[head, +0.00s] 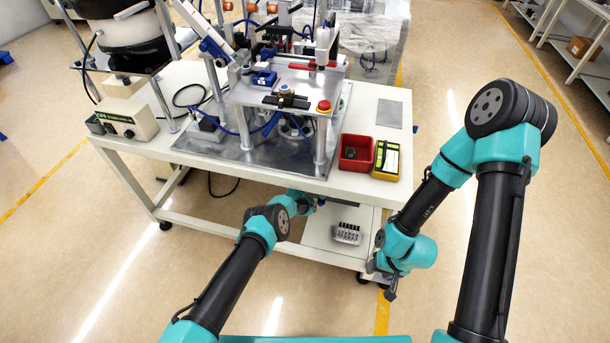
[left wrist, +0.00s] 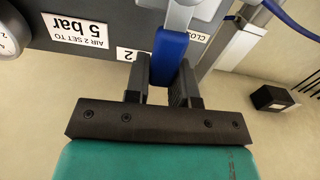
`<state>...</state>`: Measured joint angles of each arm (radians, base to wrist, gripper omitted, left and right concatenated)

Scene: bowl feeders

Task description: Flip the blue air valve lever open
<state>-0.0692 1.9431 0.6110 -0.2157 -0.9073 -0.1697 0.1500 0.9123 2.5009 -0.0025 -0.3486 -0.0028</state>
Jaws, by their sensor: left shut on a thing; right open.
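In the left wrist view the blue air valve lever (left wrist: 169,56) sits between the two fingers of my left gripper (left wrist: 164,84), which is shut on it. The lever joins a grey metal valve body (left wrist: 180,16) at the top of the view. My right gripper (head: 389,286) is open and empty, in front of the table at the right.
A dark panel (left wrist: 80,44) carries a "5 bar" label (left wrist: 80,29) and a round gauge (left wrist: 9,38). A blue hose (left wrist: 292,20) passes at the right. The table (head: 265,182) holds the machine, a red bin (head: 343,163) and a yellow meter (head: 386,177).

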